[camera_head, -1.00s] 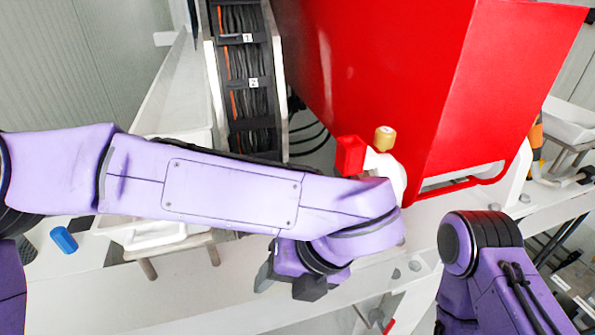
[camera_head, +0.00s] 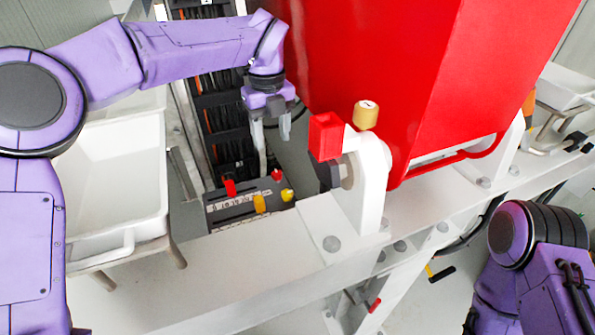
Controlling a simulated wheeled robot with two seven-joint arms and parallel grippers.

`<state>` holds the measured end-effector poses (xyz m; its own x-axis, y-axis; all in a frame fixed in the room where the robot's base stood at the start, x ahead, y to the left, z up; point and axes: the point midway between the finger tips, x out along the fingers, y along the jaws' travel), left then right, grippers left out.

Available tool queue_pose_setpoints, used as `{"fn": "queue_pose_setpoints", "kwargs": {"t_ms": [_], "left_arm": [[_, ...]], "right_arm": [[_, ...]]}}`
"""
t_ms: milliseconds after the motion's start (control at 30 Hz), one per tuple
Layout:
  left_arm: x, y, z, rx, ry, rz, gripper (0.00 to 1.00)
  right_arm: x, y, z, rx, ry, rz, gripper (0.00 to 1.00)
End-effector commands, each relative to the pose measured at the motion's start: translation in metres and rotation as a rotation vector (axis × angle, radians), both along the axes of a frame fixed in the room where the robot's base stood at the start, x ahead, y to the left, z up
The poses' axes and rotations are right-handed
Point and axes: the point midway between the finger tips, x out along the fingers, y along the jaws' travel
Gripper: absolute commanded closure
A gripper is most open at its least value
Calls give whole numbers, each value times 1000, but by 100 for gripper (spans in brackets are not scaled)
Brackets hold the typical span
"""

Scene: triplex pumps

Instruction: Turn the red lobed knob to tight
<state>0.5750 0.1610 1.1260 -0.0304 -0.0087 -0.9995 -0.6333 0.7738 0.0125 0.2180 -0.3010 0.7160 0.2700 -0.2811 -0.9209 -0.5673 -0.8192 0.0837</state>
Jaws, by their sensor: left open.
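A grey control box (camera_head: 225,217) stands low beside the cable chain, with small red and yellow controls on top. A red control (camera_head: 277,175) sits at its far right and another red one (camera_head: 230,187) at its left; which of them is lobed is too small to tell. Yellow controls (camera_head: 260,204) sit between and beside them. My left gripper (camera_head: 266,160) points down over the back of the box, open and empty, with its fingertips close to the far red control; I cannot tell if they touch. My right arm shows at lower right; its gripper is out of view.
A large red housing (camera_head: 380,60) fills the back. A white bracket (camera_head: 373,185) carries a red block (camera_head: 325,135) and a brass knob (camera_head: 365,115) just right of my left gripper. A white tray (camera_head: 157,185) stands at left. The white beam (camera_head: 230,280) in front is clear.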

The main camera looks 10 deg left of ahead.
Motion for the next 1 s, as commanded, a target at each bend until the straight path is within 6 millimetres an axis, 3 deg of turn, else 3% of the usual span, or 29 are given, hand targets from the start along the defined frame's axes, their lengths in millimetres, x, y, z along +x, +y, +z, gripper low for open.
{"fn": "queue_pose_setpoints", "kwargs": {"t_ms": [133, 600, 967, 1000], "left_arm": [[14, 12, -18, 6, -31, -93, 45], [14, 10, -106, 8, -30, -100, 45], [14, 10, -119, 6, -32, -99, 45], [14, 10, -118, 6, -32, -99, 52]], "right_arm": [[0, 0, -4, 1, 0, 0, 57], [0, 0, 17, 0, -1, 0, 57], [0, 0, 18, 0, -1, 0, 57], [0, 0, 18, 0, -1, 0, 57]]}}
